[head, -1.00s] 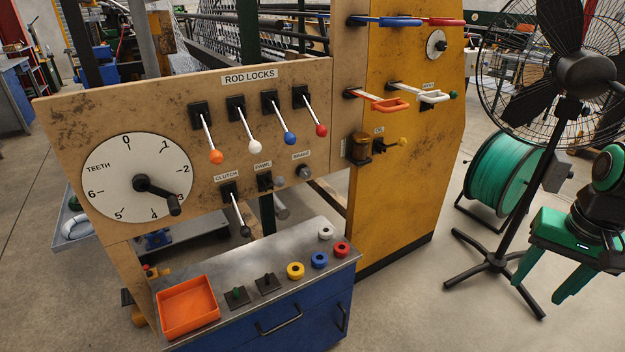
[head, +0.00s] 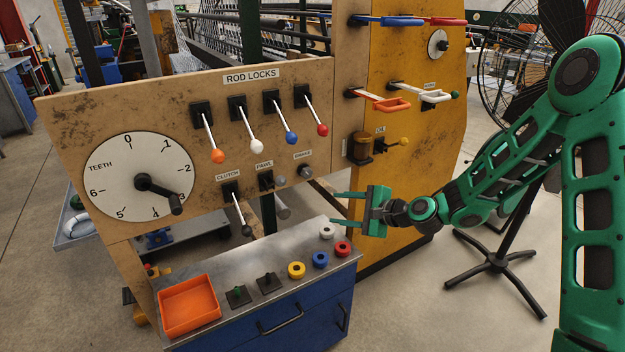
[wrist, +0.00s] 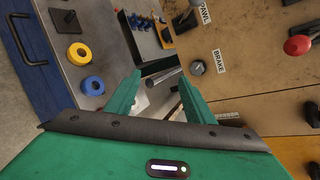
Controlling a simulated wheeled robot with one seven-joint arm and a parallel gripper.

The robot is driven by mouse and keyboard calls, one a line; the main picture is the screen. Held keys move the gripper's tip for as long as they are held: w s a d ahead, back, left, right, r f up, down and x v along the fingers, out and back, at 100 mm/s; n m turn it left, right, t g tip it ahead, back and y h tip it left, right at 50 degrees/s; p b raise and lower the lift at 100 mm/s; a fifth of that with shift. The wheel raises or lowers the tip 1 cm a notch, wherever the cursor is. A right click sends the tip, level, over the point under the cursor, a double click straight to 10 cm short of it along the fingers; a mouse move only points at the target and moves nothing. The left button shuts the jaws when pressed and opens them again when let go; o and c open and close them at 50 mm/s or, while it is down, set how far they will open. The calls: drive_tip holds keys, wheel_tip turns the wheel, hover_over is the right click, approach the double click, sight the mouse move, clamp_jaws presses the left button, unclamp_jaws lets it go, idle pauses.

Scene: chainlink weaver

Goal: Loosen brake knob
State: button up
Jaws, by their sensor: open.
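The brake knob (head: 305,172) is a small grey knob on the beige panel, just below its BRAKE label, right of the pawl lever. It also shows in the wrist view (wrist: 197,68), beyond and above the fingertips. My gripper (head: 337,208) is open and empty, with its green fingers pointing left toward the panel. It is in front of the panel, to the right of and below the knob, apart from it. In the wrist view my gripper (wrist: 158,85) has its two fingers spread, with a grey rod-like part seen between them.
The metal bench top (head: 215,290) below holds an orange tray (head: 188,305) and several coloured rings. The clutch lever (head: 240,215) and pawl lever (head: 268,182) stand left of the knob. Rod lock levers hang above. A yellow cabinet (head: 400,200) stands behind my gripper.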

drive_tip(key=w+a+m+t+y, duration=0.1)
drive_tip(key=w+a+m+t, duration=0.15)
drive_tip(key=m, duration=0.25)
drive_tip(key=m+t+h, duration=0.1)
drive_tip(key=m+t, duration=0.3)
drive_tip(key=m, duration=0.5)
approach(310, 174)
drive_tip(key=x, duration=0.8)
drive_tip(key=shift+a, duration=0.25)
drive_tip(key=c, duration=1)
